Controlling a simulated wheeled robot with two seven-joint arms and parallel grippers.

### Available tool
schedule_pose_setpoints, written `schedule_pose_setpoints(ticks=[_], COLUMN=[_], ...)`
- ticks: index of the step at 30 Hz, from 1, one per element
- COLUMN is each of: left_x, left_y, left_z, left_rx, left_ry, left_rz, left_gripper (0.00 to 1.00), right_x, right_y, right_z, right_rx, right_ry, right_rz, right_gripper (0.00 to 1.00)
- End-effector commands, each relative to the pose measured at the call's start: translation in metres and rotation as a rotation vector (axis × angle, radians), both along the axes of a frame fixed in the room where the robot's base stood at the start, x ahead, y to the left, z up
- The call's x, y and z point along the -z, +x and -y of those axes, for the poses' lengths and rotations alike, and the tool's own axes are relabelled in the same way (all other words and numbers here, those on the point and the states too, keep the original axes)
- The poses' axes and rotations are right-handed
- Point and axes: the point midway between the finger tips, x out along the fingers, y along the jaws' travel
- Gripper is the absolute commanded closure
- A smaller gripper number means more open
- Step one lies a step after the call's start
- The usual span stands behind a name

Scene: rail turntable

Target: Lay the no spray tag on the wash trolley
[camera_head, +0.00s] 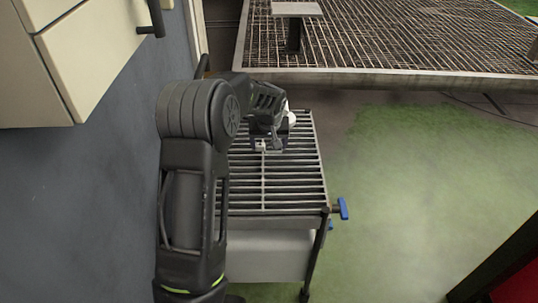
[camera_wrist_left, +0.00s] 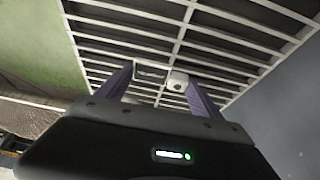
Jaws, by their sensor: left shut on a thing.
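The wash trolley (camera_head: 285,198) is a metal cart with a slatted grid top, in the middle of the head view. Its slats (camera_wrist_left: 232,52) also fill much of the left wrist view. My left gripper (camera_head: 268,146) is over the far half of the grid, pointing down. In the left wrist view my left gripper (camera_wrist_left: 160,88) is shut on the small no spray tag (camera_wrist_left: 150,73), a pale piece with a dark marking and a round spot. The slats lie behind the tag; I cannot tell whether it touches them. My right gripper is not in view.
A blue-handled knob (camera_head: 343,208) sticks out at the trolley's near right corner. A blue-grey wall (camera_head: 100,200) and cream cabinet (camera_head: 95,50) stand close on the left. A large mesh-topped platform (camera_head: 400,40) lies behind. Green-stained floor (camera_head: 420,190) is open on the right.

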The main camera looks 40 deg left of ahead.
Motion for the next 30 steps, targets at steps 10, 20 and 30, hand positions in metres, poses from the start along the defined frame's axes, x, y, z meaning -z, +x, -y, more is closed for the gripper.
schedule_pose_setpoints(ticks=[10, 20, 30], left_x=[0.009, 0.043, 0.047], left_y=[0.001, 0.0, 0.0], left_z=[0.0, 0.0, 0.0], left_rx=[0.0, 0.001, 0.001], left_ry=[0.001, 0.001, 0.001], left_rz=[0.002, -0.002, 0.002], left_gripper=[0.62, 0.62, 0.62], right_x=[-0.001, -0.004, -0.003], right_y=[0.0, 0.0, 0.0], right_z=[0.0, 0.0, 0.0], right_rx=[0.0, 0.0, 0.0], right_ry=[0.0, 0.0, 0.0], right_rz=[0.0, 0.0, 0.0], right_gripper=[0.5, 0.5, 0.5])
